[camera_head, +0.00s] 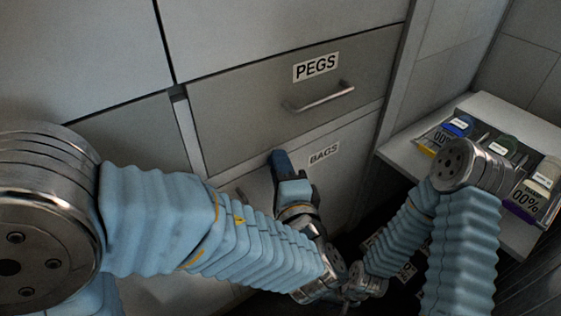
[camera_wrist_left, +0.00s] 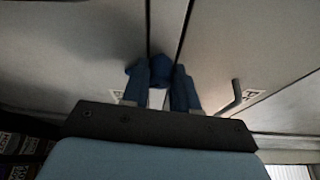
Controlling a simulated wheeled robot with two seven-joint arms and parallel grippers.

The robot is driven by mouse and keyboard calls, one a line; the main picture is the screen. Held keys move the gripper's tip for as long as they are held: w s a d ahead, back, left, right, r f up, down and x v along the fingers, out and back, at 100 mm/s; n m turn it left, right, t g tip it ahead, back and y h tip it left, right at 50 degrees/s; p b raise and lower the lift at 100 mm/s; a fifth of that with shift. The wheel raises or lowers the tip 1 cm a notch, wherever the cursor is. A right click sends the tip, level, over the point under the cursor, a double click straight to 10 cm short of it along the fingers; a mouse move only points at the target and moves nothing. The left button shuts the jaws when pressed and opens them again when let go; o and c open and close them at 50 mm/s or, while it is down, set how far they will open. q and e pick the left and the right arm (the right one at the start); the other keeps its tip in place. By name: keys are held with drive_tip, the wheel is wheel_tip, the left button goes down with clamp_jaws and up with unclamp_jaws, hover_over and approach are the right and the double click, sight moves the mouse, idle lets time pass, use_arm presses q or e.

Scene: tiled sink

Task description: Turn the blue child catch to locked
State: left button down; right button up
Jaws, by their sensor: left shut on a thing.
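The blue child catch (camera_wrist_left: 162,69) shows between and beyond my fingertips in the left wrist view, over the dark seam between two pale panels. My left gripper (camera_wrist_left: 162,92) is shut on it, with one dark blue finger on each side. In the head view my left gripper (camera_head: 285,172) is at the front of the cabinet, beside the left end of the BAGS drawer (camera_head: 345,172). There the catch is mostly hidden by the gripper, and its turned position cannot be read. My right arm reaches down at the lower right; its gripper is not seen.
The PEGS drawer (camera_head: 235,115) with its bar handle (camera_head: 322,97) is above the BAGS drawer. A white shelf (camera_head: 400,150) at the right holds a tray with blue, green and cream labelled items. My two forearms come close together at the lower middle.

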use_arm(q)
drive_tip(key=m+g+p, duration=0.1)
drive_tip(key=m+p, duration=0.1)
drive_tip(key=m, duration=0.1)
drive_tip(key=m+g+p, duration=0.2)
drive_tip(key=m+p, duration=0.1)
drive_tip(key=shift+w+r+y, duration=0.1)
drive_tip(key=shift+r+y, duration=0.1)
drive_tip(key=shift+y, duration=0.2)
drive_tip(key=shift+f, duration=0.1)
idle(0.4)
drive_tip(key=c, duration=0.9)
unclamp_jaws()
drive_tip(key=shift+o, duration=0.2)
drive_tip(key=shift+d, duration=0.1)
drive_tip(key=v, duration=1.3)
drive_tip(key=shift+s+d+r+p, duration=0.2)
drive_tip(key=shift+s+r+p, duration=0.05)
drive_tip(key=shift+s+p, duration=0.05)
